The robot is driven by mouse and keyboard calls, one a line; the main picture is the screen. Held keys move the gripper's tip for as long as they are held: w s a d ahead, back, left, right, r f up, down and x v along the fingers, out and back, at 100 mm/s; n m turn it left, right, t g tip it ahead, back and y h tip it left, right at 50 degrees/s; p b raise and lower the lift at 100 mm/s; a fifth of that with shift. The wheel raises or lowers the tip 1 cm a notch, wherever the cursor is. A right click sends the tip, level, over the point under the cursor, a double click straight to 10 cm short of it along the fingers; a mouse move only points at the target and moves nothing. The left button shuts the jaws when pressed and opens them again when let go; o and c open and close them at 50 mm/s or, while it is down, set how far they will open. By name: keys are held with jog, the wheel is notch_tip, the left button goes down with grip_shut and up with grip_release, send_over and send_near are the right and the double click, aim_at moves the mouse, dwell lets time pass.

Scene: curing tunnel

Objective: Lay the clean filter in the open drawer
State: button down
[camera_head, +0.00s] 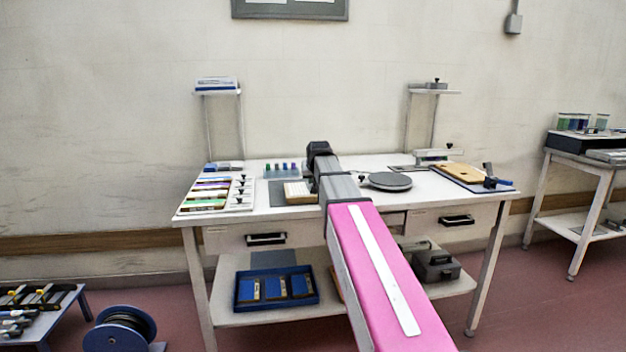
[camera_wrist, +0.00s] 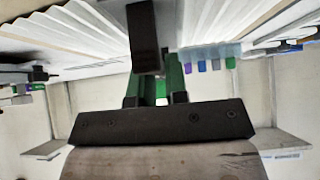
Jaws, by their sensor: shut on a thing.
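My gripper (camera_head: 314,178) is over the middle of the white worktable (camera_head: 345,172), mostly hidden behind my arm. In the wrist view my gripper (camera_wrist: 157,84) is shut, with green parts at its fingers and a dark block in front. White pleated surfaces, which look like the clean filter (camera_wrist: 70,36), spread to both sides beyond the fingers. In the head view a pale block with a tan face (camera_head: 298,192) sits just left of my gripper; it seems to be the same filter. Two drawer fronts, left (camera_head: 222,242) and right (camera_head: 425,220), are under the tabletop; I cannot tell which is open.
A tray of coloured strips (camera_head: 215,196) lies at the table's left. Small coloured pots (camera_head: 283,170) stand behind the filter. A round grey plate (camera_head: 390,181) and a clipboard (camera_head: 458,174) are to the right. A blue tray (camera_head: 240,298) is on the lower shelf.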

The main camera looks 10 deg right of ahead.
jog(key=c, duration=1.1)
grip_release()
jog(key=shift+f, duration=0.1)
